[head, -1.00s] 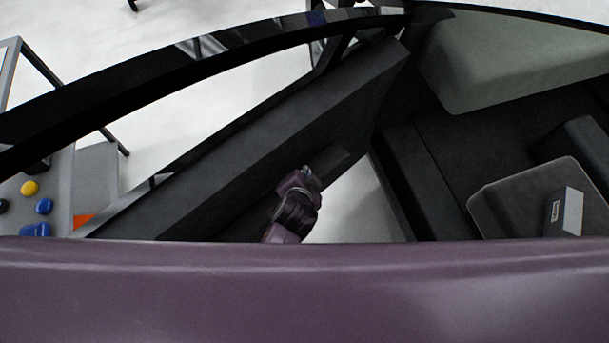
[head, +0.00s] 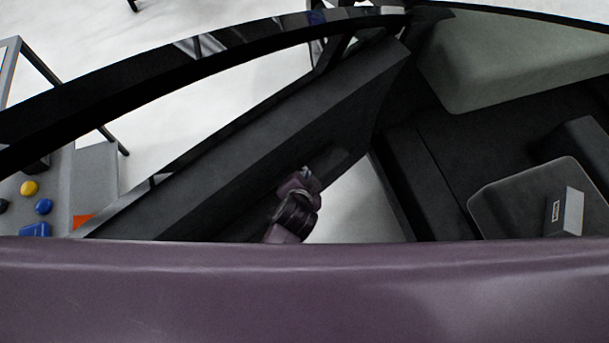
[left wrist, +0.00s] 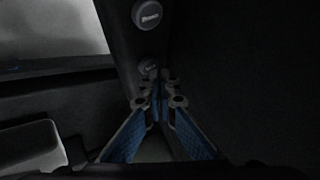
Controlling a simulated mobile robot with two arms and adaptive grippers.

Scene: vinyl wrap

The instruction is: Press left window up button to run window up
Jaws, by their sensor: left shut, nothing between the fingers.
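My left gripper (left wrist: 160,80) is shut and empty in the left wrist view. Its blue-padded fingers meet at the tips, close to a dark panel. In the head view my left arm reaches to the inner side of the open car door (head: 250,130), and the gripper there is dark and hard to make out. Two round dark buttons with pale markings, an upper button (left wrist: 147,14) and a lower button (left wrist: 148,66), show on the panel ahead. The lower one is near the fingertips; contact cannot be told. I cannot tell which is the window up button. My right gripper is not in view.
A cart with yellow (head: 29,188) and blue (head: 44,206) items stands outside at left. The purple car body (head: 300,290) spans the front. Pale floor shows beside the door.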

